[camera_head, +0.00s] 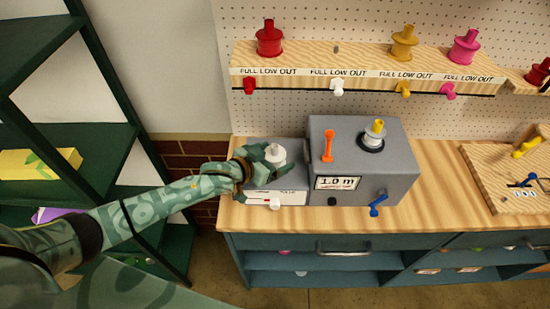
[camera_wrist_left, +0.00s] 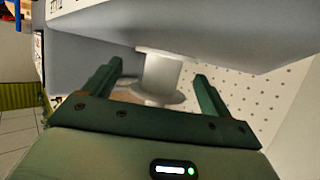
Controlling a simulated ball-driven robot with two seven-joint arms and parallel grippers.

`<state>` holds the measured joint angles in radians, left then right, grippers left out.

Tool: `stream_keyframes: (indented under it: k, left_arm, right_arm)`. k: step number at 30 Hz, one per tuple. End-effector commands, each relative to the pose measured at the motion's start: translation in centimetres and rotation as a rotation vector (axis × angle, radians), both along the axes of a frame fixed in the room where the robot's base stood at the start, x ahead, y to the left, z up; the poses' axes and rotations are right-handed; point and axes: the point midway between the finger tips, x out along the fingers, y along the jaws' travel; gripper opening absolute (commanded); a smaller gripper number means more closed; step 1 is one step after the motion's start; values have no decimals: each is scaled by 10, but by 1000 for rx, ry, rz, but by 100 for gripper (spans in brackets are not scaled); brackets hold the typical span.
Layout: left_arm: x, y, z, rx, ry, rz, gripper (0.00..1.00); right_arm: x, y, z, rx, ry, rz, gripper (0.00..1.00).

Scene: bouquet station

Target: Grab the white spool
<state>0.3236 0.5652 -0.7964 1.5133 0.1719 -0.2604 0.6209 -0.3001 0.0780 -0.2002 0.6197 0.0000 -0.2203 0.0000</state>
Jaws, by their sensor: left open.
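A white spool (camera_head: 275,152) stands upright on a low grey box (camera_head: 288,178) at the left end of the wooden bench. My left gripper (camera_head: 264,160) is at the spool, coming in from the left. In the left wrist view, the open fingers of the left gripper (camera_wrist_left: 158,72) are on either side of the white spool (camera_wrist_left: 160,76), with gaps visible beside it. Another whitish spool (camera_head: 374,134) with a yellow top sits on the larger grey machine (camera_head: 400,155). My right gripper is not in view.
The grey machine has an orange lever (camera_head: 328,146), a "1.0 m" label and a blue handle (camera_head: 378,204). Red, yellow and pink spools stand on the wooden shelf (camera_head: 340,58) above. A dark green rack (camera_head: 100,120) is at the left.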

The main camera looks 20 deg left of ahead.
Motion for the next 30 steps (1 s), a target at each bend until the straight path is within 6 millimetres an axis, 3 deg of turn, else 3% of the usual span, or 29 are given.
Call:
stream_keyframes:
  k: [9,15,25,30]
  left_arm:
    - [8,-4,-4,1,0,0,84]
    - [8,-4,-4,1,0,0,34]
    - [8,-4,-2,0,0,0,30]
    - [8,-4,16,1,-3,-1,30]
  right_arm:
    - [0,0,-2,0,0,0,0]
    - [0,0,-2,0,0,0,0]
    - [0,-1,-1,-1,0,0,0]
    - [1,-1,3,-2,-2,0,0]
